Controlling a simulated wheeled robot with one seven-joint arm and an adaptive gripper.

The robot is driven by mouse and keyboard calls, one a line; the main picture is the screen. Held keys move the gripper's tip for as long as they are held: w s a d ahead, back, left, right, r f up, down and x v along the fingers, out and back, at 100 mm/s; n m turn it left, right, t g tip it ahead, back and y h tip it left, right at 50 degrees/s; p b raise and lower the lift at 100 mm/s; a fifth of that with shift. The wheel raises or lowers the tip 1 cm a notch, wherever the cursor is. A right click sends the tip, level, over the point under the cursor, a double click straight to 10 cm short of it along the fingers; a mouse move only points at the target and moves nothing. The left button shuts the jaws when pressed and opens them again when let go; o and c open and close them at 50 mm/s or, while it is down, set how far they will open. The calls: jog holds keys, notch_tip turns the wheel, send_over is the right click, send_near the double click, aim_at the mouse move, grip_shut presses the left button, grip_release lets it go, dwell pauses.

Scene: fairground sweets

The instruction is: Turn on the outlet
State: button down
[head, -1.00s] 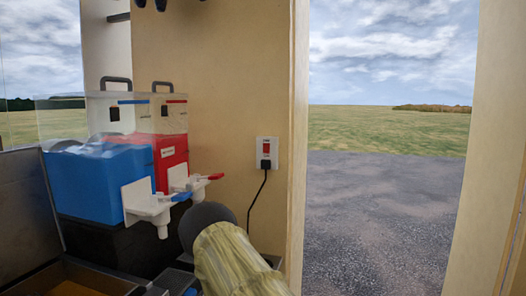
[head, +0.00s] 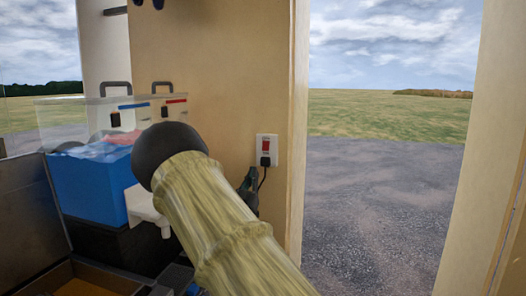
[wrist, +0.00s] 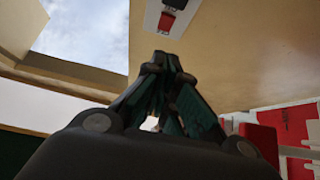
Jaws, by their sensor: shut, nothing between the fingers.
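The outlet (head: 266,150) is a white plate on the beige wall near the door opening, with a red switch (head: 266,146) above a black plug (head: 265,161) and its cord. My gripper (head: 249,176) is shut and empty, just below and left of the outlet in the head view. In the wrist view its fingertips (wrist: 160,62) point towards the outlet. Whether they touch it I cannot tell.
A slush machine with a blue tank (head: 92,185) stands left of my arm, which hides most of its red tank. A wall edge (head: 297,130) stands just right of the outlet, and beyond it the doorway opens onto gravel (head: 375,205).

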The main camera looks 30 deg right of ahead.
aim_at(266, 143)
jog(key=shift+r, duration=0.15)
jog(key=shift+r, duration=0.1)
jog(key=shift+w+d+f+p+x, duration=0.35)
jog(key=shift+p+x, duration=0.8)
jog(key=shift+x, duration=1)
jog(key=shift+w+d+f+p+x, duration=0.15)
jog(key=shift+f+p+x, duration=0.3)
jog(key=shift+p+x, duration=1.2)
jog(key=shift+w+d+f+p+x, duration=0.15)
jog(key=shift+f+p+x, duration=0.4)
jog(key=shift+x, duration=2.05)
jog(key=shift+r, duration=0.1)
jog(key=shift+d+f+b, duration=0.15)
jog(key=shift+f+b, duration=0.05)
jog(key=shift+b, duration=0.35)
